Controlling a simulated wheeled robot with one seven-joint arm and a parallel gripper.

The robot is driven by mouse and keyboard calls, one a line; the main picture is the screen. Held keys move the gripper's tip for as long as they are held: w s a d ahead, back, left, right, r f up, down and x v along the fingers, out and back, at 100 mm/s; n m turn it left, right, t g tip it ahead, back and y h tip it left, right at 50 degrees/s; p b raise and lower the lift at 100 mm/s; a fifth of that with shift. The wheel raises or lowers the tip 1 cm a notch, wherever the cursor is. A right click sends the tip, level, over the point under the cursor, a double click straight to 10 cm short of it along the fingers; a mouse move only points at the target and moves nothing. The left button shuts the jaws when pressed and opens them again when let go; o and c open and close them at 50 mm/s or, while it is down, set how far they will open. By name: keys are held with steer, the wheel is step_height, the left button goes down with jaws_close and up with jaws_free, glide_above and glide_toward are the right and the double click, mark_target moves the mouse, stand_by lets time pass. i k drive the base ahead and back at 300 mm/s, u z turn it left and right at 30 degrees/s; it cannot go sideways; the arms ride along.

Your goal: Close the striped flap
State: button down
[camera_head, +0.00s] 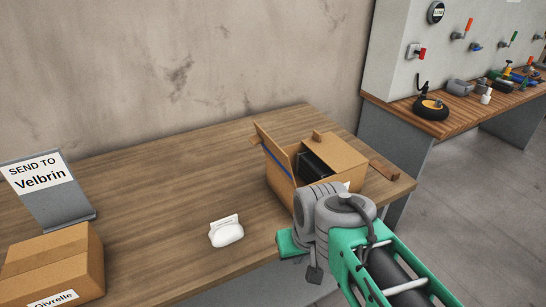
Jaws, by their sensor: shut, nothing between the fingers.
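An open cardboard box (335,167) stands near the right end of the wooden table, with a black item (313,163) inside. The striped flap (273,160), with a blue line across it, stands up and leans outward on the box's left side. My gripper (315,274) appears as a small dark tip below my grey wrist, shut and empty, in front of the box and apart from the striped flap. My wrist hides the box's lower front.
A white holder with a card (226,231) stands left of my arm. A closed box (53,265) and a "SEND TO Velbrin" sign (47,190) are at the far left. A wall (180,70) rises behind.

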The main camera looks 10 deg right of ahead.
mark_target(280, 159)
steer(key=k, duration=0.5)
steer(key=z, duration=0.75)
steer(key=i, duration=0.8)
steer(key=u, duration=2.85)
